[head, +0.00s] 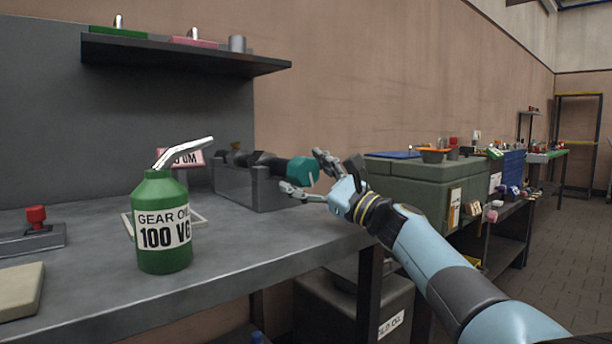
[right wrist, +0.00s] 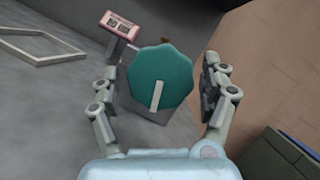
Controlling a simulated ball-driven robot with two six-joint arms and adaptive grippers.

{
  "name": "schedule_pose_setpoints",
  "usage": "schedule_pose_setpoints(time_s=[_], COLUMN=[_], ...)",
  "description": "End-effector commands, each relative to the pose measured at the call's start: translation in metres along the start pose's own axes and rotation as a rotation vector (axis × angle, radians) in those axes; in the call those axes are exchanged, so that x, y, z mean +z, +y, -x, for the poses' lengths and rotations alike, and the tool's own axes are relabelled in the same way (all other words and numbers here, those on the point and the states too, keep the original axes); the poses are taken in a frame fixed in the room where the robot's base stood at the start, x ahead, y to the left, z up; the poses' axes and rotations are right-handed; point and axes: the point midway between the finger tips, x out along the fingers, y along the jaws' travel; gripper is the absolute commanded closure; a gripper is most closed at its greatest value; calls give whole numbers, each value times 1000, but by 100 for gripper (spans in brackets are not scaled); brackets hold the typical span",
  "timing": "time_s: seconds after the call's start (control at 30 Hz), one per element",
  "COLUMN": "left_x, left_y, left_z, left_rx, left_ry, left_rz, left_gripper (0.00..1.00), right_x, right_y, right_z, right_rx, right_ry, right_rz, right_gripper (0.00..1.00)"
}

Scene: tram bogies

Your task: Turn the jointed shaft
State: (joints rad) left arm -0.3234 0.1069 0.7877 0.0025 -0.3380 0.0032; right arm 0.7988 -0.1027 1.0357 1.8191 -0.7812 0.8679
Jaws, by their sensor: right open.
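The jointed shaft (head: 263,161) lies along the top of a grey box-shaped stand (head: 236,187) on the bench. A teal faceted knob (head: 302,170) is at its right end. In the right wrist view the knob (right wrist: 160,77) faces me, with a pale bar mark running from its middle downward, slightly tilted. My right gripper (head: 308,175) is open, with its fingers on either side of the knob. In the right wrist view there is a gap between the knob and each finger (right wrist: 158,95). The far part of the shaft is hidden behind the knob there. My left gripper is not in view.
A green gear oil can (head: 160,249) with a spout stands at the front of the bench (head: 90,310). A pink and white sign (head: 187,157) and a pale frame (right wrist: 40,45) are left of the stand. A dark shelf (head: 185,57) hangs above. A green cabinet (head: 410,185) stands right.

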Motion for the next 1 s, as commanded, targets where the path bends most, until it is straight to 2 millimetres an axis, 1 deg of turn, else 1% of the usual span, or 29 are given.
schedule_pose_setpoints(time_s=[0.13, 0.23, 0.37, 0.6, 0.7, 0.83, 1.0], left_x=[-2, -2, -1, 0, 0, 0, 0], left_y=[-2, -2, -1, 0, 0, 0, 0], left_z=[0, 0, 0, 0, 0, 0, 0], left_rx=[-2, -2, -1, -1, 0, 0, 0], left_ry=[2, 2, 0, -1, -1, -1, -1], left_rz=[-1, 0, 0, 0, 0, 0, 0], left_gripper=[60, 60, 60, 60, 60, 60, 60], right_x=[0, -1, 3, 19, 25, 30, 33], right_y=[0, 0, -3, -12, -16, -20, -21], right_z=[1, 9, 30, 84, 102, 118, 126], right_rx=[0, 0, -1, 1, 0, 0, 0], right_ry=[-1, 1, 2, 3, 2, 2, -1], right_rz=[0, 1, 2, 4, 3, 2, 1], right_gripper=[21, 21, 21, 21, 21, 21, 21])
